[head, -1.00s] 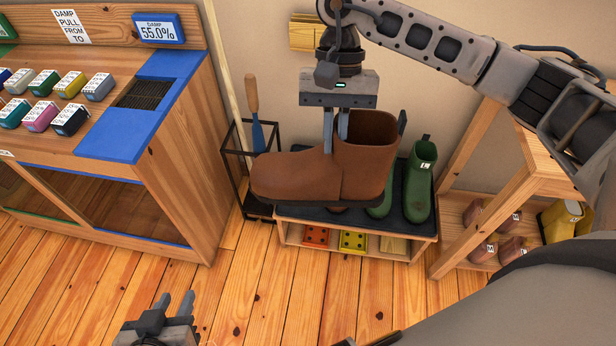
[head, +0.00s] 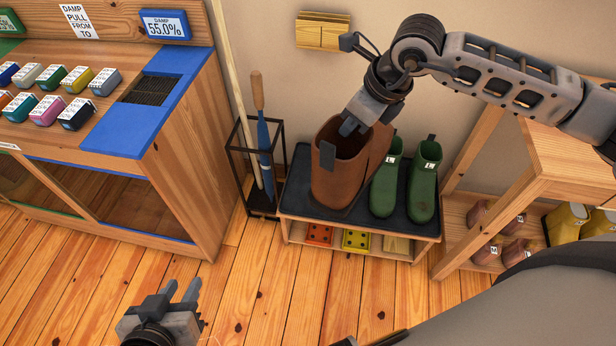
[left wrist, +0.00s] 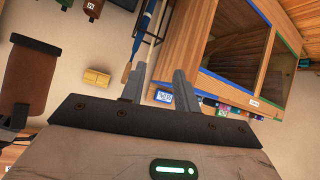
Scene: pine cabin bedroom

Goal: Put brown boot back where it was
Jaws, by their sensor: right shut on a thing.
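The brown boot (head: 328,184) is roughly upright over the left part of a black-topped low bench (head: 405,224), left of two green boots (head: 384,192). My right gripper (head: 352,128) is shut on the brown boot at its upper opening, reaching down from the upper right. I cannot tell whether its sole touches the bench top. A brown shape at the left of the left wrist view (left wrist: 30,75) looks like this boot. My left gripper (head: 182,292) is open and empty, low over the floor, far from the boot; its spread fingers also show in the left wrist view (left wrist: 160,86).
A black wire stand (head: 281,150) with long-handled tools stands close to the bench's left. A wooden counter (head: 180,150) with several coloured blocks is further left. A wooden shelf table (head: 545,165) with small brown and yellow boots is at the right. The front floor is clear.

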